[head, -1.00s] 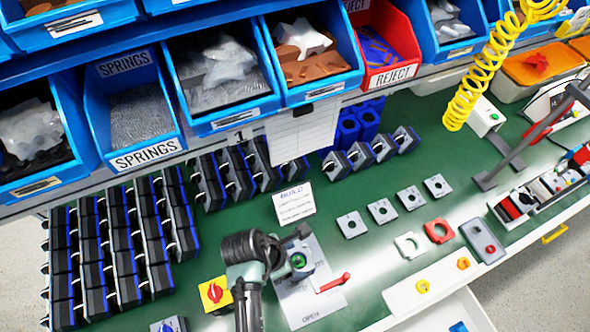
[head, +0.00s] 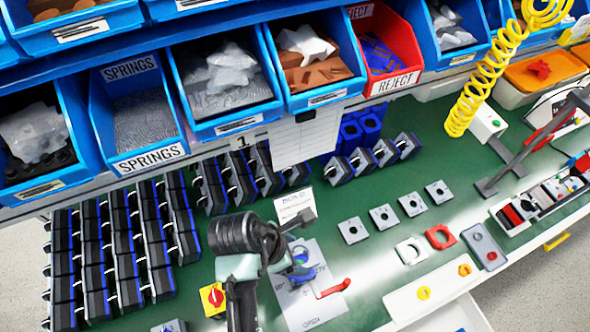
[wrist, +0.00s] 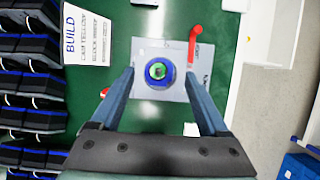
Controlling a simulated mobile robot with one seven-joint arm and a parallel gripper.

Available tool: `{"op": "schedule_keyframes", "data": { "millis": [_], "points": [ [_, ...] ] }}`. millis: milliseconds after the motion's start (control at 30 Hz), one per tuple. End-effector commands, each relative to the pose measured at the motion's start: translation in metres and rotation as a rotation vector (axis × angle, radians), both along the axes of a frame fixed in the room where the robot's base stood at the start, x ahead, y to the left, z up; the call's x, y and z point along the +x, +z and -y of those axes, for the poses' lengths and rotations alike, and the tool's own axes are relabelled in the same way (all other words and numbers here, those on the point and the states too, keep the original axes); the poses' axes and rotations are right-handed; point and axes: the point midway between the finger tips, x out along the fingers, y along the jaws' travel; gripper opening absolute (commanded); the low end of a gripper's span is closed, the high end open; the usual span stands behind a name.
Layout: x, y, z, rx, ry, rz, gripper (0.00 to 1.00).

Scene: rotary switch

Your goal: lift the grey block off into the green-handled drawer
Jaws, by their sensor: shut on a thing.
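My gripper (head: 296,258) is over the grey printed plate (head: 322,305) at the front of the green bench. No green handle is visible.
A red lever (head: 333,288) lies right of the block. An open white drawer (head: 455,312) is at the lower right; its handle is out of view. A yellow handle (head: 556,240) is farther right. Dark block stacks (head: 120,250) fill the left. A BUILD card (head: 291,204) is behind.

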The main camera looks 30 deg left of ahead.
Motion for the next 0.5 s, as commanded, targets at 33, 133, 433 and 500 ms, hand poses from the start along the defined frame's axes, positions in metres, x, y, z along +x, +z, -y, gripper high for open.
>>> {"op": "schedule_keyframes", "data": {
  "millis": [33,133,433,500],
  "points": [
    [0.000,0.003,0.000,0.000,0.000,0.000,0.12],
    [0.000,0.007,0.000,0.000,0.000,0.000,0.12],
    [0.000,0.019,0.000,-0.001,0.000,-0.001,0.12],
    [0.000,0.022,0.000,0.000,0.000,0.000,0.12]
  ]
}}
